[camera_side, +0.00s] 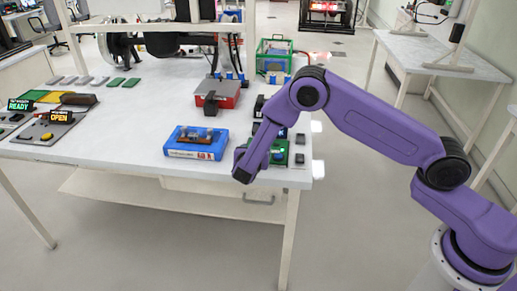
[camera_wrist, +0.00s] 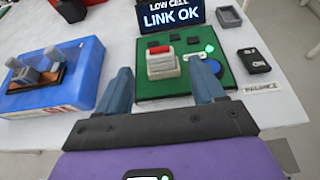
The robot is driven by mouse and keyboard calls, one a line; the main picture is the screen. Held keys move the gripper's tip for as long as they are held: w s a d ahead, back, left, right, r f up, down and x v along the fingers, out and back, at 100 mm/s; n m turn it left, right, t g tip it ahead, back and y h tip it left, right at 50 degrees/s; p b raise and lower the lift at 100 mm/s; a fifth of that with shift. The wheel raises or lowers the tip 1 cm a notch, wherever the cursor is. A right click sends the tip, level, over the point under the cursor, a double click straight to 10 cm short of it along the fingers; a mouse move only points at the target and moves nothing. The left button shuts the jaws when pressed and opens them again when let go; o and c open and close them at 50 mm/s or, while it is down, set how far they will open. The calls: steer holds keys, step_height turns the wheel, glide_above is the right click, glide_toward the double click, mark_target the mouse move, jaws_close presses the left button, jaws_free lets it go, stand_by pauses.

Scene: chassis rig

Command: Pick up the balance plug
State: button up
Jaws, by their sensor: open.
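In the wrist view, a white block with a red top (camera_wrist: 163,65) stands on a green board (camera_wrist: 228,82) and shows between my fingers. A small black piece (camera_wrist: 254,60) lies right of the board, above a small label (camera_wrist: 263,88) that seems to read "BALANCE". I cannot tell which of these is the balance plug. My gripper (camera_wrist: 161,72) is open, with nothing held between its fingers. In the side view my gripper (camera_side: 242,170) is over the front right of the table, partly hiding the green board (camera_side: 279,157).
A blue tray (camera_side: 196,142) with grey and brown parts lies left of my gripper. A screen (camera_wrist: 170,14) reading "LOW CELL LINK OK" stands behind the board. A small grey bin (camera_wrist: 229,16) is at right. A red box (camera_side: 217,93) sits farther back.

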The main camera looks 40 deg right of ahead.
steer(key=shift+r+x, duration=0.2)
steer(key=shift+x, duration=2.65)
steer(key=shift+d, duration=0.1)
steer(key=c, duration=1)
